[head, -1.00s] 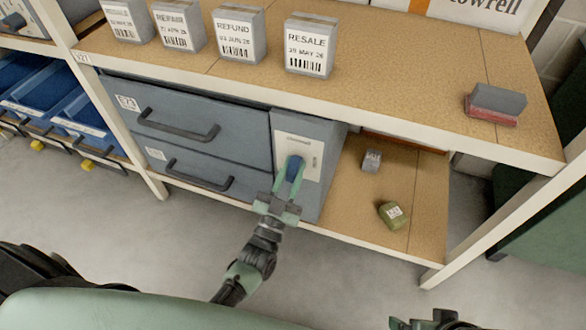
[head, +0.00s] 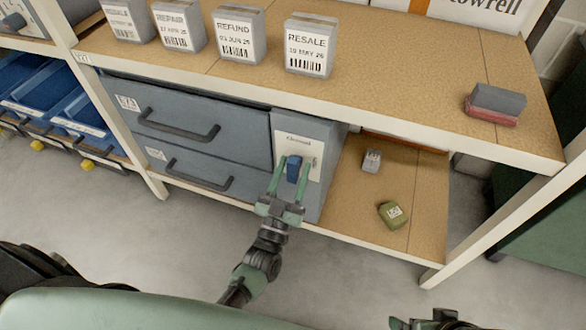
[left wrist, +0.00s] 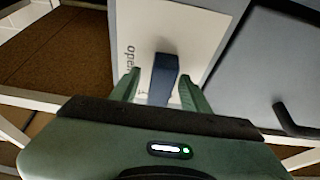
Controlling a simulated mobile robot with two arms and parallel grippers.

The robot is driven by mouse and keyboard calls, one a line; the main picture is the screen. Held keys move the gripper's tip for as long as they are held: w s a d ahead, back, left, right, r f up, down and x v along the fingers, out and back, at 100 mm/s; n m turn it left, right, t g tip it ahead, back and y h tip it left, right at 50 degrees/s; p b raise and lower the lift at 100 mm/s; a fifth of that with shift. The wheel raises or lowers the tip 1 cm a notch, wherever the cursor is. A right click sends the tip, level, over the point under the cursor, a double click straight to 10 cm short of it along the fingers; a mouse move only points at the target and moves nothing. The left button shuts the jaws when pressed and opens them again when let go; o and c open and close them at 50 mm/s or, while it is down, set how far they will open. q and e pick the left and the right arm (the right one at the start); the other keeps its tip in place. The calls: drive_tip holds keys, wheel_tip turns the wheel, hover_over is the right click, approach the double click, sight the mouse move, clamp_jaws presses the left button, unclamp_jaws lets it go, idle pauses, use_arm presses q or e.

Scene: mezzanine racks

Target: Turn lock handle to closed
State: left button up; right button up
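The blue lock handle (head: 293,169) sits on a pale plate (head: 291,143) on the front of the grey cabinet. In the left wrist view the handle (left wrist: 163,78) stands between my fingers, with the printed word "open" beside it on the plate (left wrist: 152,20). My left gripper (head: 295,160) is open, one finger on each side of the handle. In the left wrist view, gaps show between the handle and both fingers of the left gripper (left wrist: 160,76). Part of my right gripper (head: 430,321) shows at the bottom edge; its fingers are not clear.
Two grey drawers (head: 195,150) with dark bar handles are left of the lock. A green item (head: 392,214) and a small grey item (head: 371,160) lie on the lower shelf to the right. Labelled boxes (head: 309,45) stand on the shelf above, whose front edge (head: 350,125) overhangs the lock.

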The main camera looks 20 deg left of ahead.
use_arm(q)
drive_tip(key=v, duration=0.7)
drive_tip(key=shift+s+f, duration=0.2)
drive_tip(key=shift+s, duration=0.15)
idle(0.4)
